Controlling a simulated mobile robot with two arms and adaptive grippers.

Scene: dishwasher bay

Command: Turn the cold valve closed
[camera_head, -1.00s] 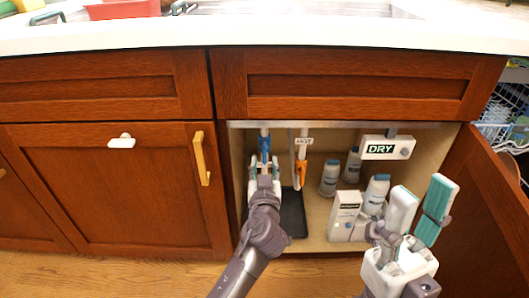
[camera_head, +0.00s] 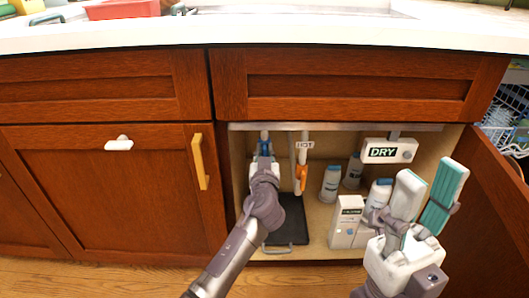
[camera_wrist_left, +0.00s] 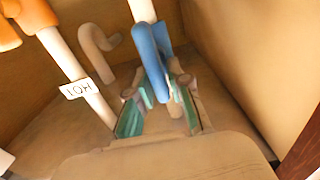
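The cold valve has a blue handle (camera_head: 264,136) on a white pipe inside the open cabinet. Its lower part is hidden behind my left gripper (camera_head: 264,160) in the head view. In the left wrist view, the blue handle (camera_wrist_left: 150,62) hangs down between the two teal-padded fingers of my left gripper (camera_wrist_left: 160,112). The fingers are apart, one on each side of the handle, and do not look closed on it. My right gripper (camera_head: 424,197) is open and empty in front of the cabinet's right side.
The orange hot valve (camera_head: 300,178) with its HOT tag (camera_head: 305,145) hangs just right of the cold valve. A dark tray (camera_head: 291,222) lies below. The cabinet door (camera_head: 500,215) stands open.

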